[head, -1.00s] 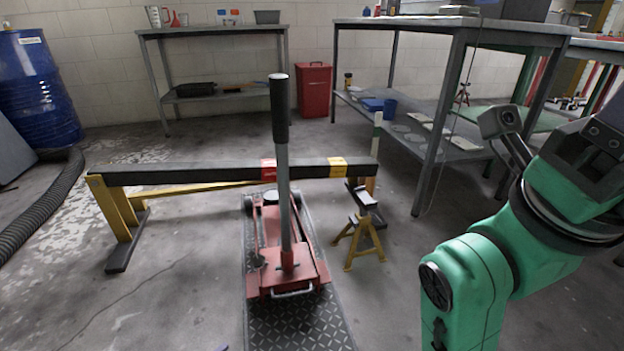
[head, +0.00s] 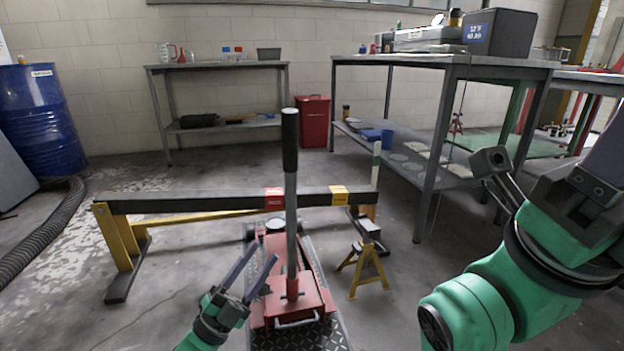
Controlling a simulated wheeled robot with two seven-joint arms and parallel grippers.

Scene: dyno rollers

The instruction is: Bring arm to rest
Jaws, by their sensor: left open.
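My left gripper (head: 258,262) comes in at the bottom centre, its green wrist low and its two grey fingers spread and pointing up. It is open and nothing shows between the fingers. In the picture it lies just left of the red floor jack (head: 290,300) and overlaps its left side; I cannot tell whether they touch. My right arm (head: 485,290), green and black, is folded at the right.
The jack's upright handle (head: 290,190) stands in front of a black-topped beam (head: 200,202) on yellow legs. A small yellow stand (head: 365,268) is to its right. A workbench (head: 445,68) and red bin (head: 313,120) stand behind. A blue barrel (head: 38,120) and hose are left.

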